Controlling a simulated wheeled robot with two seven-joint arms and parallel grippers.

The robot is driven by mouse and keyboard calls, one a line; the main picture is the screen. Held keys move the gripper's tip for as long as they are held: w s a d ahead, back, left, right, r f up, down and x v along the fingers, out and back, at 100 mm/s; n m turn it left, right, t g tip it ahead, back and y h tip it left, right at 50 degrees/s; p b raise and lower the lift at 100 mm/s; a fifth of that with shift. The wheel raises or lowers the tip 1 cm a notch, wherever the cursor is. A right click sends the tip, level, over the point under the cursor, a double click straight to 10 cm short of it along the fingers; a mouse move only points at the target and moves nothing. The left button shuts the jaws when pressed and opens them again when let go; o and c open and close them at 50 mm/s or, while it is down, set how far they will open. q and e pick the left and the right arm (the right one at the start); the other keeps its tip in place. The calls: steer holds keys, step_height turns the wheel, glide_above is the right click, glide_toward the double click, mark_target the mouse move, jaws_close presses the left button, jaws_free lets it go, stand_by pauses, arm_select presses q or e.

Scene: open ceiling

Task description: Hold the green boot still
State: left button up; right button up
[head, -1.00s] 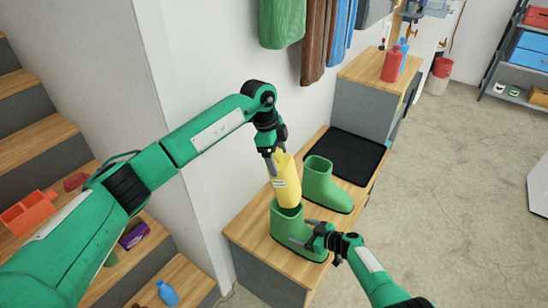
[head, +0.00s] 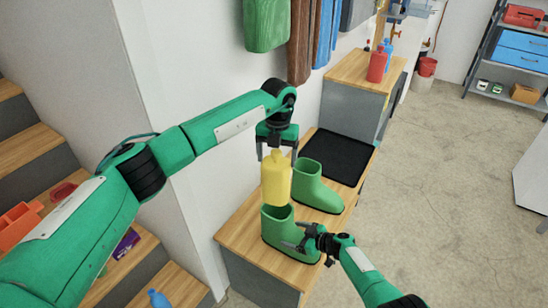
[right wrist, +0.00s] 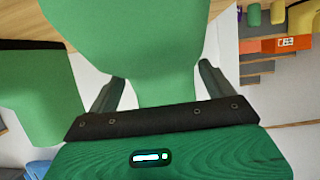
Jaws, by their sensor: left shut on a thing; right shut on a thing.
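The near green boot (head: 275,227) stands upright on the wooden bench, its toe to the lower right. My right gripper (head: 305,238) is shut on it from the right; in the right wrist view the boot (right wrist: 140,40) fills the space between the fingers of my right gripper (right wrist: 160,87). My left gripper (head: 277,148) is shut on the top of a yellow bottle (head: 276,182). The bottle hangs upright at the boot's opening and hides part of it; whether its bottom is inside, I cannot tell. A second green boot (head: 318,193) stands just behind.
The wooden bench top (head: 240,235) carries a black tray (head: 338,158) at its far end. A grey cabinet (head: 350,110) beyond holds red and blue bottles. Coats hang on the wall above. Steps with loose items are at left; the floor at right is clear.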

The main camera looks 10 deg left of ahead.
mark_target(278, 194)
arm_select(q)
steer(key=m, duration=0.4)
steer(key=shift+w+d+r+t, duration=0.15)
steer(key=shift+w+r+t, duration=0.05)
steer(key=shift+w+t, duration=0.1)
steer(key=shift+f, duration=0.1)
steer(key=shift+f, duration=2.85)
steer(key=shift+s+f, duration=0.1)
steer(key=shift+f, duration=5.75)
